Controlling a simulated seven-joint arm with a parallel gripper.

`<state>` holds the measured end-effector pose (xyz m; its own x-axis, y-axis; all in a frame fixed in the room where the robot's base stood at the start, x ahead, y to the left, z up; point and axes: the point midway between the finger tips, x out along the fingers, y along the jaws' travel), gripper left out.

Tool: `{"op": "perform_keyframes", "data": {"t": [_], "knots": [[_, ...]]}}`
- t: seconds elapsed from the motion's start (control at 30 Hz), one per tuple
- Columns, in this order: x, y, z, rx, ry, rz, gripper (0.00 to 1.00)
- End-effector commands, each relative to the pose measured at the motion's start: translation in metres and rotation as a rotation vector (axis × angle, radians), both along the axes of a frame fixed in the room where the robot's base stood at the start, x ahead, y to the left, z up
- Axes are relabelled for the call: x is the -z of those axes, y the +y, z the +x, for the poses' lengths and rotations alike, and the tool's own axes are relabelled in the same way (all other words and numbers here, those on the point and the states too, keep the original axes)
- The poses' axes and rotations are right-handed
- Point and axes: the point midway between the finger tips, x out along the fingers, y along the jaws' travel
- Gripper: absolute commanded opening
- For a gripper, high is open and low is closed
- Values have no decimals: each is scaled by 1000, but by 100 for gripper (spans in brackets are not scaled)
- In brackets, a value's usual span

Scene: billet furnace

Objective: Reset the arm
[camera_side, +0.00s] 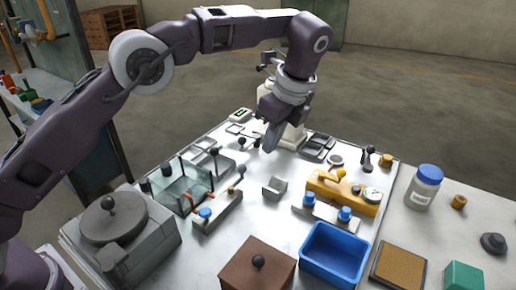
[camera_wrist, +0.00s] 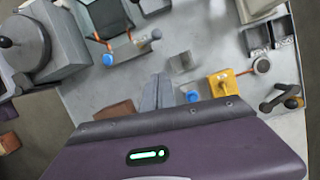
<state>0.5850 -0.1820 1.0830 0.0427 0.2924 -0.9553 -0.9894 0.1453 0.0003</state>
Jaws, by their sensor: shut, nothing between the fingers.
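My gripper (camera_side: 270,136) hangs from my wrist above the back half of the metal table (camera_side: 238,240). Its fingers point down and are together, with nothing between them. In the wrist view my gripper (camera_wrist: 158,92) shows as two grey fingers side by side over the table. A small grey block-like holder (camera_side: 274,188) stands on the table below and in front of the gripper, apart from it.
A blue bin (camera_side: 335,252) and brown lidded box (camera_side: 257,268) are at the front. A round-lidded grey furnace (camera_side: 115,228) and glass-walled box (camera_side: 182,187) stand left. A blue-capped jar (camera_side: 425,187) is right.

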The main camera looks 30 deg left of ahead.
Motion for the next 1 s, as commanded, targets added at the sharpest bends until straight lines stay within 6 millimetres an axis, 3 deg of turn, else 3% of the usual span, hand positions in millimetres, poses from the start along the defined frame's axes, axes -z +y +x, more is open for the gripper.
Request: {"op": "perform_keyframes", "data": {"t": [0.13,0.27,0.4,0.5,0.6,0.73,0.83,1.0], "knots": [[-13,6,-4,-35,-21,-13,0],[-68,36,-31,-235,-126,-87,0],[-124,80,-98,-573,-278,-218,0],[-141,106,-162,-842,-379,-327,0],[-135,125,-227,-1115,-467,-444,0],[-107,134,-291,-1410,-545,-579,0],[-87,136,-317,-1549,-574,-646,0],[-75,135,-329,-1623,-585,-680,0]]}}
